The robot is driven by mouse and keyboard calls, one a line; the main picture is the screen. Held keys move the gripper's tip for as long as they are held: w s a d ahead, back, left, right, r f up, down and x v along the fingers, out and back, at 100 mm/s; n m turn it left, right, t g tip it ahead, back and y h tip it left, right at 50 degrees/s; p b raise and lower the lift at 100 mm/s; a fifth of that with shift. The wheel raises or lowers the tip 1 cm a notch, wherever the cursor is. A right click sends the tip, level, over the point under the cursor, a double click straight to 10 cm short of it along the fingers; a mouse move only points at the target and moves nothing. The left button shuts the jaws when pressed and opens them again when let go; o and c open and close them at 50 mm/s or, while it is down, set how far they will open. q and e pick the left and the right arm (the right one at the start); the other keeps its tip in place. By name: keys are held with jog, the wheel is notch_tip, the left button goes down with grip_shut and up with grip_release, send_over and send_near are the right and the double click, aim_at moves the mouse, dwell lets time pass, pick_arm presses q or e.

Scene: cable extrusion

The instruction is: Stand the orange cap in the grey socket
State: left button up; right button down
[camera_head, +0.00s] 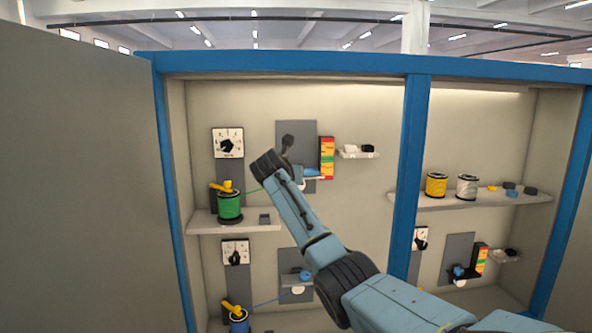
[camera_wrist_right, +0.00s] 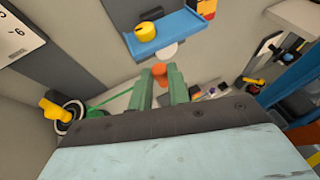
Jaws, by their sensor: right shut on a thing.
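In the right wrist view, the two green fingers of my right gripper (camera_wrist_right: 160,77) are shut on the orange cap (camera_wrist_right: 159,70), a small piece showing between the fingertips. In the head view the gripper and cap are hidden behind my wrist. A small dark grey block (camera_head: 265,219) lies on the upper left shelf, right of the green spool. It may be the grey socket, but its opening is too small to make out. The held cap appears apart from it. My left gripper is in neither view.
The green spool (camera_head: 229,205) with a yellow handle stands on the upper left shelf (camera_head: 205,222); a green cable runs from it. A blue tray (camera_wrist_right: 165,38) holding a yellow piece (camera_wrist_right: 148,32) juts out ahead. A blue post (camera_head: 411,160) divides the cabinet.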

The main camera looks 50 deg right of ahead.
jog(key=w+a+f+b, duration=0.1)
jog(key=w+f, duration=0.1)
jog(key=w+a+f+b, duration=0.1)
jog(key=w+a+f, duration=0.1)
jog(key=w+a+f+b, duration=0.1)
jog(key=w+a+f, duration=0.1)
jog(key=shift+a+f, duration=0.1)
jog(key=shift+f, duration=0.3)
jog(key=shift+s+f+p, duration=0.1)
jog(key=shift+f+p, duration=0.2)
jog(key=shift+p, duration=0.05)
jog(key=shift+f, duration=1.35)
jog(key=shift+f+p, duration=0.25)
jog(key=shift+p, duration=0.55)
jog(key=c, duration=1.3)
grip_release()
jog(key=shift+o, duration=0.2)
